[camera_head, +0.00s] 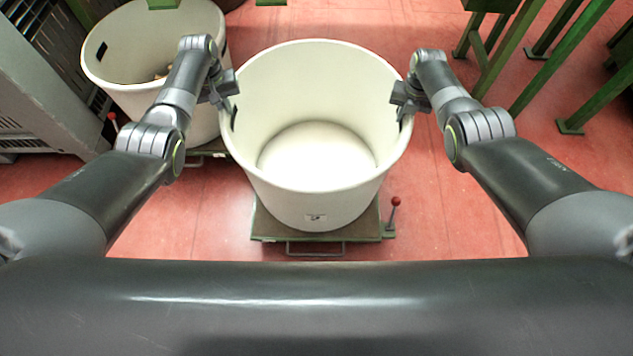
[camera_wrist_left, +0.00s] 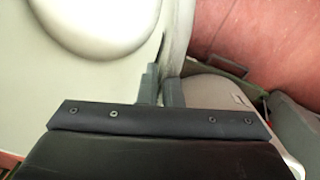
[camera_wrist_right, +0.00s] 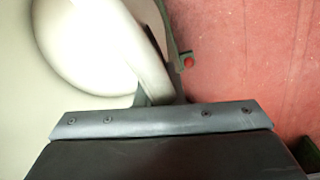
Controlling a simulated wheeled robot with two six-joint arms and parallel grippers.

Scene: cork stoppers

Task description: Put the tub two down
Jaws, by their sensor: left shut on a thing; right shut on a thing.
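A large white round tub (camera_head: 316,205) stands upright in the middle of the head view, and its inside looks empty. It is over a low green-edged platform (camera_head: 345,238) with a red-knobbed lever; I cannot tell whether the tub touches the platform. My left gripper (camera_head: 231,104) is shut on the tub's left wall near the rim. My right gripper (camera_head: 403,104) is shut on the tub's right wall near the rim. The tub wall also shows between the fingers in the left wrist view (camera_wrist_left: 178,40) and in the right wrist view (camera_wrist_right: 150,70).
A second white tub (camera_head: 150,105) with something small inside stands at the left, close to the held tub. Green metal legs (camera_head: 560,60) stand at the right. A grey slatted box (camera_head: 35,100) is at the far left.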

